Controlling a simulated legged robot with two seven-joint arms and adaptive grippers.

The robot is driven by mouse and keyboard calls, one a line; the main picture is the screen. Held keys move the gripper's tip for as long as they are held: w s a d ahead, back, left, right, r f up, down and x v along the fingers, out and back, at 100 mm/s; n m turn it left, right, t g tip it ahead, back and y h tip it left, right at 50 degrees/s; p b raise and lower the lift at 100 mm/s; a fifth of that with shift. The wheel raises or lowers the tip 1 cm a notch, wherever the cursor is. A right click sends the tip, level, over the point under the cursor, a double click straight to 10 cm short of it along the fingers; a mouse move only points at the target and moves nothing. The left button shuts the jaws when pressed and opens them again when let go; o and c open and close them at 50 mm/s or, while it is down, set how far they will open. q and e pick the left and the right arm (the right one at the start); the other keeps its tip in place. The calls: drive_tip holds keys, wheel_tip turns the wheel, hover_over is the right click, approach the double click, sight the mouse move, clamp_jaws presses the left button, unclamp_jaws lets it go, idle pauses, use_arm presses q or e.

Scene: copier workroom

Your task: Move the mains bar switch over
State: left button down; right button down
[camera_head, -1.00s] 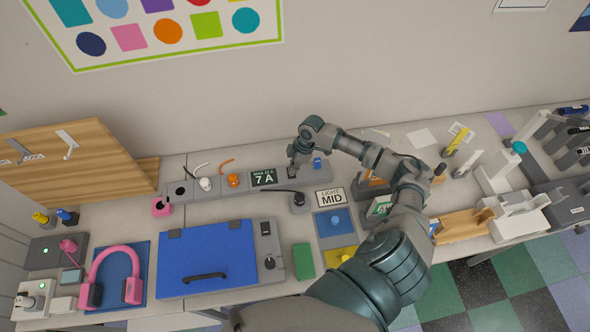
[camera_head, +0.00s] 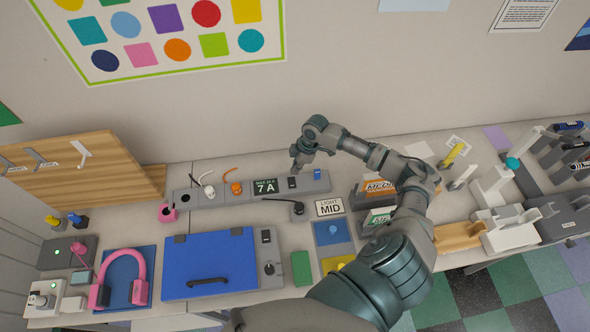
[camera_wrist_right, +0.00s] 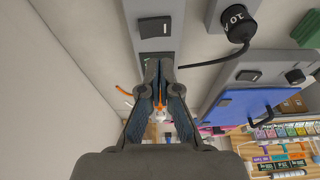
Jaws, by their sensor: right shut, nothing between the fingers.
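The mains bar (camera_head: 210,198) is a long grey strip along the back of the bench, with a display reading 7 A (camera_head: 265,187). Its black switch (camera_head: 292,182) sits right of the display and also shows in the wrist view (camera_wrist_right: 154,27) with a small white mark. My right gripper (camera_head: 297,167) is shut and empty, just above and behind the switch. In the wrist view its closed fingertips (camera_wrist_right: 158,66) cover part of the dark display, apart from the switch. I cannot tell the switch's position for sure. My left gripper is not in view.
White and orange plugs (camera_head: 236,188) sit in the bar, and a blue part (camera_head: 318,174) is at its right end. A blue lid (camera_head: 208,262) lies nearer.

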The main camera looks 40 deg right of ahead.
wheel_tip(320, 180, up, 7)
drive_tip(key=s, duration=0.2)
drive_tip(key=shift+s+d+f+b, duration=0.15)
drive_tip(key=shift+s+b, duration=0.05)
drive_tip(key=shift+b, duration=0.2)
drive_tip(key=shift+d, duration=0.15)
drive_tip(key=shift+d+f, duration=0.15)
drive_tip(key=shift+d, duration=0.05)
